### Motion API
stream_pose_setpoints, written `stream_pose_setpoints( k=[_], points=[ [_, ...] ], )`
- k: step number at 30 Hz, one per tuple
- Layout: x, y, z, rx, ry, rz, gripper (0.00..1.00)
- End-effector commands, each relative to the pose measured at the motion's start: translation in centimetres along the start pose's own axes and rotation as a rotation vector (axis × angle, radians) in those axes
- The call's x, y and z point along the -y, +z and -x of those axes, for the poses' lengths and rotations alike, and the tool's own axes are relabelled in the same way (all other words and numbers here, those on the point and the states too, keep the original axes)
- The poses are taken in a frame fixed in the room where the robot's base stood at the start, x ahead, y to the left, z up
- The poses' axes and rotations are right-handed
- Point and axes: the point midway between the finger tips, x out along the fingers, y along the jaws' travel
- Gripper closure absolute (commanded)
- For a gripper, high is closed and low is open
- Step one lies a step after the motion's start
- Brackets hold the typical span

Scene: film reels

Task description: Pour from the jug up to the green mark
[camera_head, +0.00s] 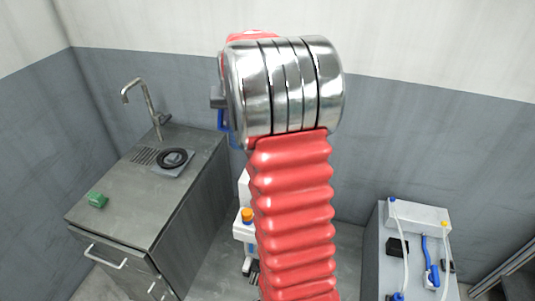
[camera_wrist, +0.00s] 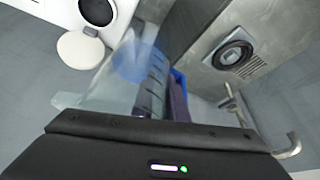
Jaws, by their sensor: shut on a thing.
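In the wrist view a clear, see-through jug (camera_wrist: 108,88) with a bluish patch inside stands before my gripper (camera_wrist: 165,88). The dark jaws, with a blue part beside them, are shut at the jug's side. The jug looks tilted in this view, but its true tilt I cannot tell. In the head view my red arm and its metal joint hide most of the gripper and jug; only a bit of blue (camera_head: 221,119) shows at the left of the joint. I see no green mark and cannot make out the jug's liquid level.
A grey sink counter (camera_head: 190,145) with a tap (camera_head: 150,103), a black ring (camera_head: 172,158) and a green block (camera_head: 97,200) stands at left. A white unit with an orange cap (camera_head: 247,215) is partly behind my arm. A white box with hoses (camera_head: 418,216) stands at right.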

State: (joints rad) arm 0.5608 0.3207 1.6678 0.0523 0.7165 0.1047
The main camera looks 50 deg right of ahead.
Motion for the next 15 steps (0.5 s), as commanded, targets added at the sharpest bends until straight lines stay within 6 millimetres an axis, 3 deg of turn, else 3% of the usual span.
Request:
stream_pose_setpoints(
  k=[15],
  points=[
    [-0.65, 0.52, -0.47, 0.052, 0.103, 0.043, 1.0]
  ],
)
